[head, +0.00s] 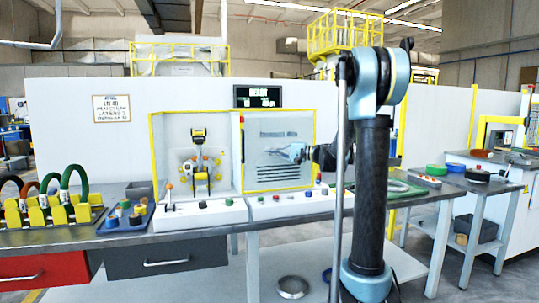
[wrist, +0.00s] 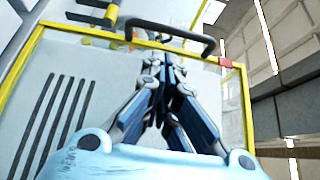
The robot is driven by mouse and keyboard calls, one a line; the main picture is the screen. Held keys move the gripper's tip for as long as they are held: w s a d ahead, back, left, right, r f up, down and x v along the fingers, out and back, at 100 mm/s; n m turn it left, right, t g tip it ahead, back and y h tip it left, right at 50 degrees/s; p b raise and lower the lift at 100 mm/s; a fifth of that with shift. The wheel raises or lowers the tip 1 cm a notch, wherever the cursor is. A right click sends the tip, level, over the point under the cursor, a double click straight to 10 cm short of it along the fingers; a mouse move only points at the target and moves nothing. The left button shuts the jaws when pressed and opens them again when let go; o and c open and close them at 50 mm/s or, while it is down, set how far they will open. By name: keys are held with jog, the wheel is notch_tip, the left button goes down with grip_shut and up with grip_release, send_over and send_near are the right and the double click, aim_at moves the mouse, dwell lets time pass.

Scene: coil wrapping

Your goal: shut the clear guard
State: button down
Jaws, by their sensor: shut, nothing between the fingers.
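The clear guard (head: 293,130) is a see-through panel in a yellow frame. It stands over the right, vented half of the machine front; the wrapping bay (head: 213,150) to its left is uncovered. In the wrist view, the guard (wrist: 120,65) has a dark bar handle (wrist: 160,32) along its edge, with a small red block (wrist: 225,62) near one corner. My gripper (head: 272,150) is in front of the guard, right of the handle. In the wrist view, my gripper (wrist: 163,62) has its fingers together and empty, just short of the handle; contact is unclear.
A wrapping head (head: 200,165) stands in the bay. Control boxes with buttons (head: 290,204) line the bench below the guard. Coloured coils on a yellow rack (head: 55,212) sit at the left. A display (head: 257,96) is above the guard.

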jog(key=x, duration=0.8)
jog(key=shift+s, duration=0.1)
